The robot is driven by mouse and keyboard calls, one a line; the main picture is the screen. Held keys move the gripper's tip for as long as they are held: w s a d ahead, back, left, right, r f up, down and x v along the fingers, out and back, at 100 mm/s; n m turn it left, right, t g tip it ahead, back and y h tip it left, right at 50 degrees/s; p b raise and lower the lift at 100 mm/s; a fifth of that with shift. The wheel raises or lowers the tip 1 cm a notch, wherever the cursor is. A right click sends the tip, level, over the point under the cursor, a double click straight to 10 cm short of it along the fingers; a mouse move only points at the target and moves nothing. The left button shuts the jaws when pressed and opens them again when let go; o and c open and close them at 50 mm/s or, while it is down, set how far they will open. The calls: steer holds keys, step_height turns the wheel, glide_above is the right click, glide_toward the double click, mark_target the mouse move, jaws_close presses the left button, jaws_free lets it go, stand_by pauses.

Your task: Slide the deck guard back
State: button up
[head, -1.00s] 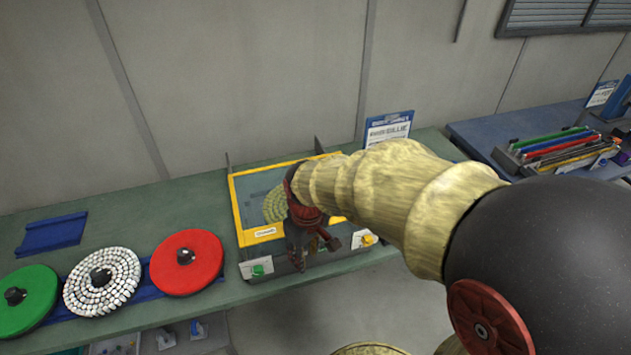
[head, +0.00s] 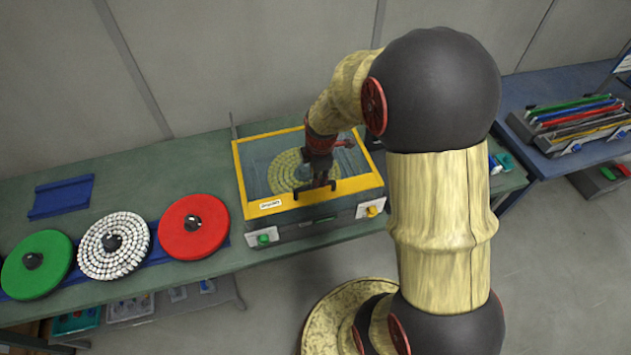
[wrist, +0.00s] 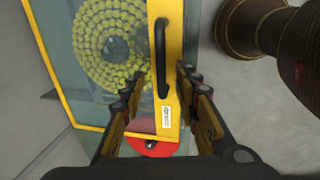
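The deck guard (head: 345,188) is a clear panel in a yellow frame, lying over a grey deck box (head: 315,223). A round disc of yellow-green pieces (head: 287,171) shows through it. The guard's black handle (wrist: 161,58) sits on its front yellow bar. My gripper (head: 320,178) is over the front part of the guard, by the handle. In the wrist view my gripper (wrist: 160,92) is open, its fingers spread either side of the bar's line, with the handle between and ahead of them. I cannot tell whether the fingers touch the guard.
Red (head: 193,225), white-studded (head: 113,245) and green (head: 36,264) discs stand in a row to the left on the bench (head: 140,170). A green knob (head: 263,239) and a yellow knob (head: 372,211) are on the box front. A blue table (head: 545,95) with coloured strips is at right.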

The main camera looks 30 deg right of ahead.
steer(key=shift+w+f, duration=0.25)
steer(key=shift+f, duration=1.15)
steer(key=shift+w+f, duration=0.2)
steer(key=shift+f, duration=1.15)
steer(key=shift+c, duration=1.4)
jaws_close()
steer(key=shift+d, duration=0.1)
